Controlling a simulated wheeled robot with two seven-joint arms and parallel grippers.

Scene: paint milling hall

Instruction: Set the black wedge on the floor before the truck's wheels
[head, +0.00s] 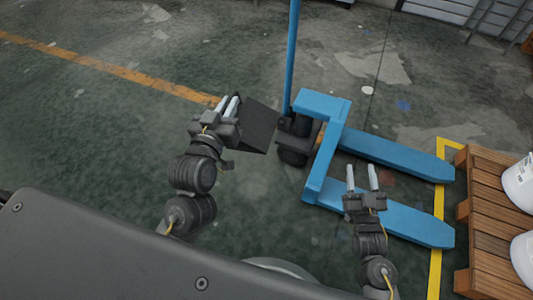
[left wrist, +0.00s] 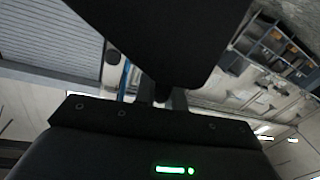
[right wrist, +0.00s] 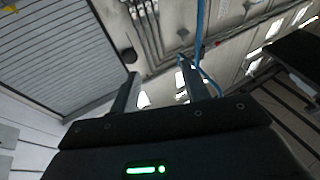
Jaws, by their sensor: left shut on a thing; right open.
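The black wedge (head: 257,125) is held by my left gripper (head: 229,106) in the head view, just left of the truck's dark wheels. It also fills the top of the left wrist view (left wrist: 150,35), where it hides most of the fingers. The blue pallet truck (head: 322,105) stands in the middle right of the head view, its upright handle rising at the top. Its dark wheels (head: 292,156) are at the handle end, partly hidden below the black housing. My right gripper (head: 362,178) is open and empty, above the truck's near fork. It also shows open in the right wrist view (right wrist: 168,92).
A wooden pallet (head: 490,212) with white buckets (head: 521,185) stands at the right, beyond the fork tips. A yellow floor line (head: 436,255) runs beside it. An orange line (head: 130,74) crosses the floor at upper left. The floor left of the truck is clear.

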